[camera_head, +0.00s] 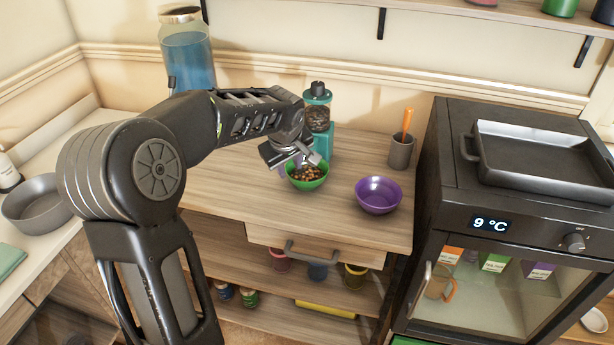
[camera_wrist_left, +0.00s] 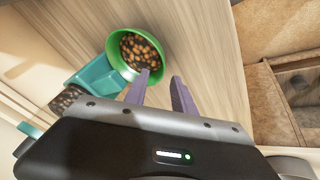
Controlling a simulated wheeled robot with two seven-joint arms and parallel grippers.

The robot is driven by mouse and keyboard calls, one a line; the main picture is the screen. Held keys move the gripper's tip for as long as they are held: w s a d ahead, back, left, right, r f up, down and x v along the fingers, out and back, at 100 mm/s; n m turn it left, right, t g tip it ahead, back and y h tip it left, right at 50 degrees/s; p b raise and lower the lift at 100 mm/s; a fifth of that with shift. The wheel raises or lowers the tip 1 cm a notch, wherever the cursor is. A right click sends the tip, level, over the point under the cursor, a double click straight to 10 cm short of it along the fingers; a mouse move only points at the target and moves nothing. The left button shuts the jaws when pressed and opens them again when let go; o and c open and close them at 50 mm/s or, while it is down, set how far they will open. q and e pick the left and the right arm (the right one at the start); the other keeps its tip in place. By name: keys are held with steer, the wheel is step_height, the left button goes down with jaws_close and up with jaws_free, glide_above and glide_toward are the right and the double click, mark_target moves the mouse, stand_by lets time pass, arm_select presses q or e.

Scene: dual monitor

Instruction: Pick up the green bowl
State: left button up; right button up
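The green bowl (camera_head: 309,184) stands on the wooden counter, full of small brown and tan round pieces. It also shows in the left wrist view (camera_wrist_left: 116,62), at upper middle. My left gripper (camera_head: 297,163) is over the bowl's far-left side and hides part of it in the head view. One fingertip overlaps the bowl's near rim and the other lies just outside the bowl. I cannot tell whether they touch it. My right gripper is not in view.
A teal dispenser (camera_head: 318,112) stands right behind the bowl. A purple bowl (camera_head: 379,196) is to its right, and a grey cup (camera_head: 400,152) with an orange utensil is farther back. A black appliance (camera_head: 455,190) bounds the counter at right. Bare counter lies in front of the bowl.

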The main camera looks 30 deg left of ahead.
arm_select(q)
steer(key=shift+f, duration=0.1)
steer(key=x, duration=0.5)
steer(key=shift+f+p, duration=0.1)
steer(key=shift+p, duration=0.3)
steer(key=shift+c, duration=0.3)
jaws_close()
stand_by(1.0)
